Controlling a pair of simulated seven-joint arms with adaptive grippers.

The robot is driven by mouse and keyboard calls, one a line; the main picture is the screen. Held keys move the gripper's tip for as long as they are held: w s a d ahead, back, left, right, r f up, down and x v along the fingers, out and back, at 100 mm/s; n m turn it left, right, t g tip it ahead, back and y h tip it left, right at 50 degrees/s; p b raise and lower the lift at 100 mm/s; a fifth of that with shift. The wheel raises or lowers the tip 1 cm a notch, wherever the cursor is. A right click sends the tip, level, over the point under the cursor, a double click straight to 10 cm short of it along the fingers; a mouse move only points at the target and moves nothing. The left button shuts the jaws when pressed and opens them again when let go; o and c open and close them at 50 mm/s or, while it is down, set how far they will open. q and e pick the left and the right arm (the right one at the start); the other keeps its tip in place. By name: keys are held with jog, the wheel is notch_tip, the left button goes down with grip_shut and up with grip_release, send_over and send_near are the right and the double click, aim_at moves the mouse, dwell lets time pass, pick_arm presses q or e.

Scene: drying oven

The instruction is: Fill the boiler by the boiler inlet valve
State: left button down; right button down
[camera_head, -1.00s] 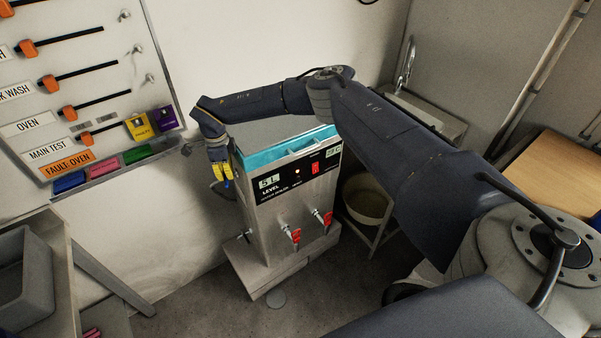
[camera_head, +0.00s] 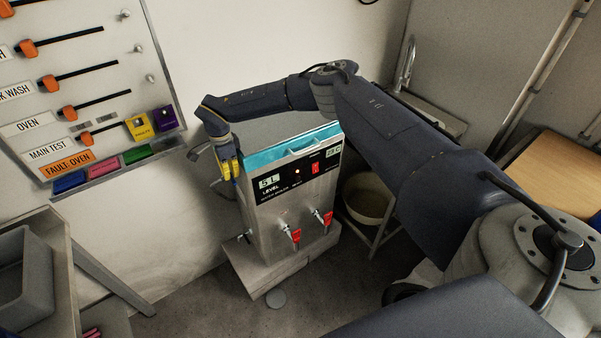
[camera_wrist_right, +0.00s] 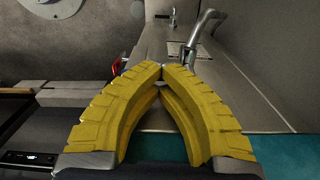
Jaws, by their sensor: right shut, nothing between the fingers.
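The boiler (camera_head: 290,215) is an upright steel box with a black panel reading "5 L LEVEL", a lit lamp and a red switch. My right gripper (camera_head: 232,178) has yellow fingers and hangs beside the boiler's upper left edge. In the right wrist view its fingertips (camera_wrist_right: 161,68) meet with nothing between them. A small grey fitting (camera_head: 198,150) shows left of the gripper; I cannot tell if it is the inlet valve. My left gripper is out of view.
A wall panel (camera_head: 80,80) with orange-handled levers and coloured blocks is at left. A pale bucket (camera_head: 366,200) stands right of the boiler. A sink tap (camera_head: 407,62) is behind. A grey bin (camera_head: 22,275) is at lower left. A metal spout (camera_wrist_right: 205,32) shows in the wrist view.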

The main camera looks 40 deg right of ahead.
jog(key=c, duration=2.1)
grip_release()
jog(key=shift+d, duration=0.1)
jog(key=shift+c, duration=0.2)
jog(key=o, duration=0.4)
jog(key=shift+o, duration=0.2)
jog(key=shift+r, duration=0.1)
